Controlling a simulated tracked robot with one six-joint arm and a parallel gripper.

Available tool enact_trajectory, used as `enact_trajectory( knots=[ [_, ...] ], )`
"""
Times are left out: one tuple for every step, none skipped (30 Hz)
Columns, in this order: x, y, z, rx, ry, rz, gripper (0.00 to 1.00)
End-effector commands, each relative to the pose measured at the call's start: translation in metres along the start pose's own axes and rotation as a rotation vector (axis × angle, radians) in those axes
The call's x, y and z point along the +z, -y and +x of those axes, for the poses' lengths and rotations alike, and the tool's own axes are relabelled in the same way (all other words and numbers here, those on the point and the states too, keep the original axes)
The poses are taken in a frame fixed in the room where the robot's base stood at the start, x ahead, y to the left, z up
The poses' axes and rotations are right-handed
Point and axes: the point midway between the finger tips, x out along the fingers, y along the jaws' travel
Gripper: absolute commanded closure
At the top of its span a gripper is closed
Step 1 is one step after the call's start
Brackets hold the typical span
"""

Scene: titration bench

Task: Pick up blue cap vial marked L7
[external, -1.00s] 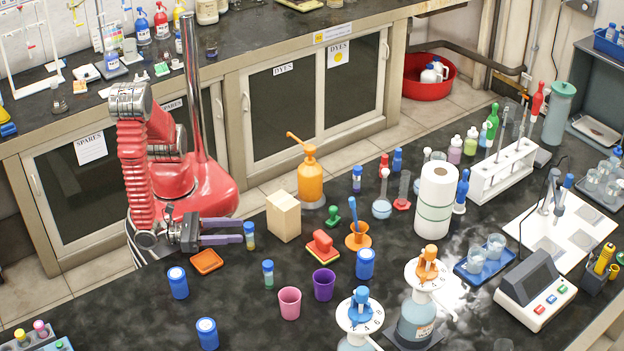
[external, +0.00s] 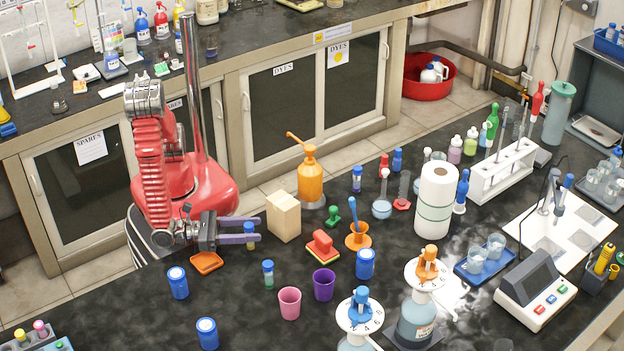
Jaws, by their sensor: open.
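A small blue-capped vial (external: 250,243) with a yellowish lower part stands upright on the dark bench. My gripper (external: 256,229) is open, its two purple fingers level and pointing right. In this view the vial's cap shows between the fingers near their tips, and the near finger covers part of its middle. I cannot tell whether they touch. A second blue-capped vial with a green lower part (external: 268,280) stands in front, and a third blue-capped vial (external: 357,181) stands farther back. The L7 mark cannot be read on any of them.
An orange tray (external: 206,262) lies just below my gripper. A wooden block (external: 284,217) stands right of the fingertips. Blue-lidded jars (external: 178,283), a pink cup (external: 289,303) and a purple cup (external: 323,285) stand toward the front. The front left bench is mostly clear.

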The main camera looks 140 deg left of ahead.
Motion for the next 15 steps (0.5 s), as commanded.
enact_trajectory(
  knots=[
    [0.0,0.0,-0.0001,0.0,0.0,0.0,0.55],
    [0.0,0.0,-0.0001,0.0,0.0,0.0,0.55],
    [0.0,0.0,-0.0001,0.0,0.0,0.0,0.55],
    [0.0,0.0,-0.0001,0.0,0.0,0.0,0.55],
    [0.0,0.0,-0.0001,0.0,0.0,0.0,0.55],
    [0.0,0.0,-0.0002,0.0,0.0,0.0,0.55],
    [0.0,0.0,-0.0002,0.0,0.0,0.0,0.56],
    [0.0,0.0,-0.0002,0.0,0.0,0.0,0.58],
    [0.0,0.0,-0.0002,0.0,0.0,0.0,0.61],
    [0.0,0.0,-0.0002,0.0,0.0,0.0,0.63],
    [0.0,0.0,-0.0002,0.0,0.0,0.0,0.65],
    [0.0,0.0,-0.0002,0.0,0.0,0.0,0.68],
    [0.0,0.0,-0.0002,0.0,0.0,0.0,0.7],
    [0.0,0.0,-0.0002,0.0,0.0,0.0,0.72],
    [0.0,0.0,-0.0002,0.0,0.0,0.0,0.75]
  ],
)
